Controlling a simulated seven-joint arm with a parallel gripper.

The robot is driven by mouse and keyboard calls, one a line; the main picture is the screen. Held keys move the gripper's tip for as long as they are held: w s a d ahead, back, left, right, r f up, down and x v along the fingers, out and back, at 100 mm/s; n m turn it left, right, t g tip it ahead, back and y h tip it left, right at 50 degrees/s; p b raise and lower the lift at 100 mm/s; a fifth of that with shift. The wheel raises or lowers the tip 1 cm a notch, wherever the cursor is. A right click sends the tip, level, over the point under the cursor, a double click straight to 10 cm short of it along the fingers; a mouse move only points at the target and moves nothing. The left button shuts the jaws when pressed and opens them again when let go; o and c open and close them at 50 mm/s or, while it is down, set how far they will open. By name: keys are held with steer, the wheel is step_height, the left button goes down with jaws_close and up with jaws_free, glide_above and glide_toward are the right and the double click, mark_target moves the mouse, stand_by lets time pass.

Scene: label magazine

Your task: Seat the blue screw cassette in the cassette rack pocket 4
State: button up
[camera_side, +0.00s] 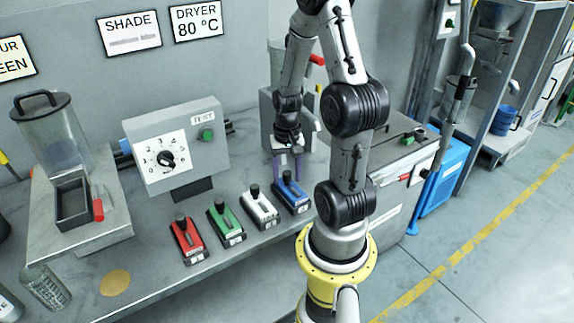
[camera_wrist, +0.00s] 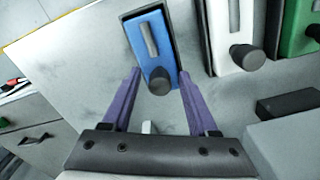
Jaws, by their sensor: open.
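The blue screw cassette (camera_side: 297,196) sits on the grey bench at the right end of a row of cassettes. It has a grey bar and a dark round knob on top. In the wrist view the blue cassette (camera_wrist: 136,50) lies ahead, with a dark border around it. My gripper (camera_side: 289,172) is just behind it in the side view, pointing down, with purple fingers. In the wrist view my gripper (camera_wrist: 160,72) is open and empty, its fingertips on either side of the knob end in the picture. I cannot tell their height above it. No pocket numbers are readable.
White (camera_side: 259,207), green (camera_side: 225,224) and red (camera_side: 189,241) cassettes stand to the left of the blue one. A grey test box (camera_side: 176,150) with a dial stands behind them. A glass jar (camera_side: 46,287) is at far left. The bench front is mostly clear.

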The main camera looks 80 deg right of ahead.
step_height(320, 180, up, 12)
steer(key=a+r+n+t, duration=0.2)
steer(key=a+r+n, duration=0.2)
steer(key=a, duration=0.6)
steer(key=w+a+r+n+t, duration=0.1)
steer(key=a+r+n+t, duration=0.2)
steer(key=a+n, duration=0.6)
steer(key=shift+a+r+n+t, duration=0.3)
steer(key=shift+a+r, duration=0.65)
steer(key=shift+a, duration=0.1)
